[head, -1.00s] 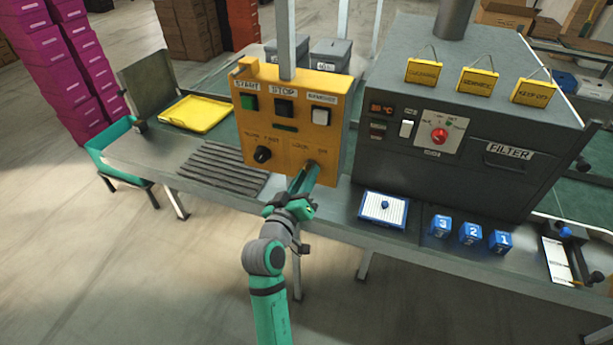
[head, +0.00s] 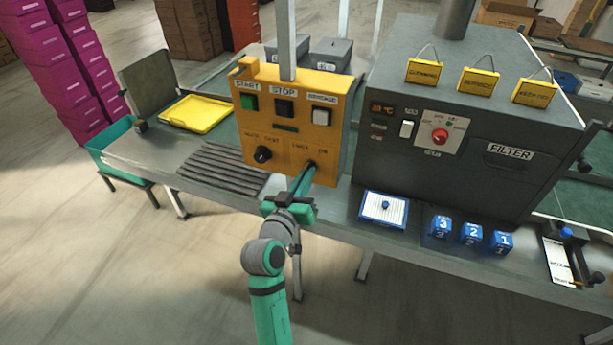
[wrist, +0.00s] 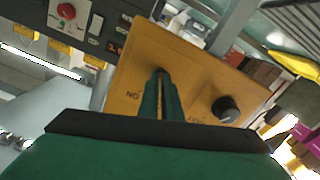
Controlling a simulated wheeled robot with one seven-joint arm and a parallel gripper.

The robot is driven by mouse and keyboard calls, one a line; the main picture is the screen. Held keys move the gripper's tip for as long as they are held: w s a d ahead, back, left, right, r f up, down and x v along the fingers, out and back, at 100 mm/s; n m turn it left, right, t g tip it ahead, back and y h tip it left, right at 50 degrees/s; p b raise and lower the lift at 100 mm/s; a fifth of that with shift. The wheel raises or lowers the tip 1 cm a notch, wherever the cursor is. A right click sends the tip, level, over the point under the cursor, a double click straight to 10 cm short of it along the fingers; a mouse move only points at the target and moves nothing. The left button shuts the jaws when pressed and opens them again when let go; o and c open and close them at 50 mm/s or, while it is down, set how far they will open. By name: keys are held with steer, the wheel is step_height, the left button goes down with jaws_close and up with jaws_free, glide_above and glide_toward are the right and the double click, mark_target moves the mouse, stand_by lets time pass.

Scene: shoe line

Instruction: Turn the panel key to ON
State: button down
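The yellow control panel (head: 262,128) stands on the bench and also fills the middle of the wrist view (wrist: 190,65). The panel key (wrist: 160,71) is at its lower right, between the lock and ON labels, and is mostly hidden by my fingers. My gripper (head: 309,170) reaches it from the front. In the wrist view my two green fingers (wrist: 160,84) are close together with their tips around the key, apparently shut on it. The key's exact angle is hidden.
A black selector knob (head: 262,154) sits left of the key, with start, stop and message buttons above. A dark grey machine (head: 470,180) stands close on the right. A white-and-blue tray (head: 371,221) and several blue numbered blocks (head: 471,233) lie along the bench front.

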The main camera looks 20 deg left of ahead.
steer(key=shift+a+m, duration=0.2)
steer(key=shift+m, duration=5)
steer(key=shift+s+f, duration=0.1)
steer(key=c, duration=2)
jaws_free()
steer(key=shift+w, duration=0.25)
steer(key=s, duration=1.1)
steer(key=shift+a, duration=0.35)
